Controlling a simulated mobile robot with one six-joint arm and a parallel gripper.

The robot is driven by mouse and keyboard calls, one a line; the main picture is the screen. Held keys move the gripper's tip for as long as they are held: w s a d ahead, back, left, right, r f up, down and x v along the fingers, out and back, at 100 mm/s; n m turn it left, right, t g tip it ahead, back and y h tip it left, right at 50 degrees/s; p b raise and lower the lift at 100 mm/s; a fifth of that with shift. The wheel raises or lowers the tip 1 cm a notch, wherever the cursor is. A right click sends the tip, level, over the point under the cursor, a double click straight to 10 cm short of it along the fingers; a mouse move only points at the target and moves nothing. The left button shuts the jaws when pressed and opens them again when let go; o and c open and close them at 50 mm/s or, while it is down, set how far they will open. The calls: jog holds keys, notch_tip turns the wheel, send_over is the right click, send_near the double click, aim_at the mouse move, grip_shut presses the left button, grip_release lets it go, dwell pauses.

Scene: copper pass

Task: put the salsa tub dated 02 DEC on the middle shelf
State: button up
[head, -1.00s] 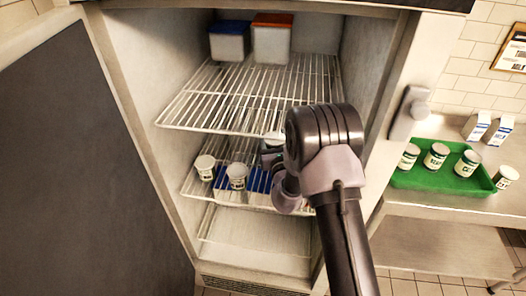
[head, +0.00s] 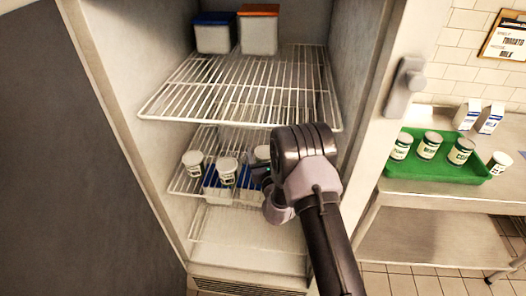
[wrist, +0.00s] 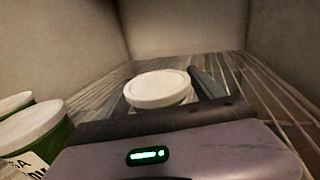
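A white-lidded tub (head: 262,153) is at my gripper (head: 264,176), at the second wire shelf (head: 181,184) inside the open fridge. My gripper appears shut on this tub. Its label and date are out of sight. Two more white-lidded tubs, one at the left (head: 193,162) and one in the middle (head: 228,170), stand to the left on that shelf. A partly visible label on the nearer one (wrist: 35,130) ends in "SA"; no date is readable.
The upper wire shelf (head: 240,90) holds a blue-lidded box (head: 215,38) and an orange-lidded box (head: 258,32). Blue-lidded boxes (head: 216,184) show around the wires below the tubs. A green tray (head: 440,172) of cans is on the right counter. Shelf room right of my gripper looks free.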

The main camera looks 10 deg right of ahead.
jog(key=shift+r, duration=0.25)
jog(key=s+p, duration=0.2)
jog(key=s, duration=1)
jog(key=shift+p, duration=0.3)
jog(key=shift+f, duration=0.1)
